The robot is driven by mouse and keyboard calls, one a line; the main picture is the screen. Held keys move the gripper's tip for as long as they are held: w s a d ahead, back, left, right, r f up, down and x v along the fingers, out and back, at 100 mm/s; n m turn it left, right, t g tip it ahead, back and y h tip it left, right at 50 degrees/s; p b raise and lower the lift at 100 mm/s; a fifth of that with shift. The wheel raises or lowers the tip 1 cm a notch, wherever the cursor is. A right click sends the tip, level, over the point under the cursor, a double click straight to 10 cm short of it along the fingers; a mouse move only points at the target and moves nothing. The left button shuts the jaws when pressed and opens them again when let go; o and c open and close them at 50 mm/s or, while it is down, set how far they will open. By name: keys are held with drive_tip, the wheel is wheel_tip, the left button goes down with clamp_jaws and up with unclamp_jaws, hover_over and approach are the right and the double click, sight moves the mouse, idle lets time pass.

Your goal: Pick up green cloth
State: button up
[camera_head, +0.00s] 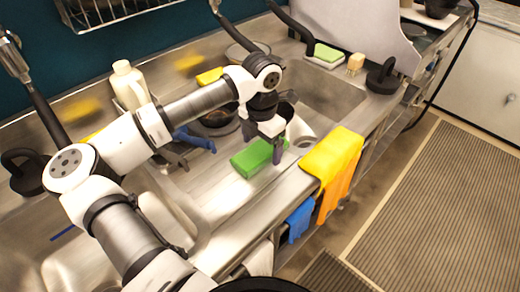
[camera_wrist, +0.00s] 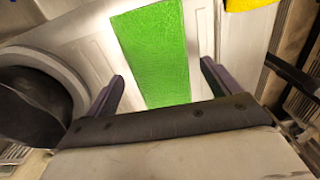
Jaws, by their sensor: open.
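The green cloth (camera_head: 252,158) lies flat as a folded rectangle on the steel counter between the sinks. It also shows in the wrist view (camera_wrist: 153,55), running from the top edge down toward my gripper. My gripper (camera_head: 277,150) is over the right end of the cloth in the head view. In the wrist view my gripper's fingers (camera_wrist: 163,82) are spread, one on each side of the cloth, with nothing held between them. I cannot tell how high the fingertips are above the cloth.
A yellow-orange cloth (camera_head: 335,160) hangs over the counter's front edge, right of my gripper. A blue cloth (camera_head: 300,220) hangs below it. A pan (camera_head: 216,122) stands behind the green cloth. A white bottle (camera_head: 129,85) stands at the back. A sink basin (camera_head: 325,92) opens at the right.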

sight(261, 148)
drive_tip(key=c, duration=1.1)
drive_tip(key=shift+r, duration=0.1)
wheel_tip(261, 148, up, 20)
drive_tip(key=b, duration=0.4)
drive_tip(key=o, duration=0.5)
drive_tip(key=c, duration=0.4)
drive_tip(key=shift+o, duration=0.2)
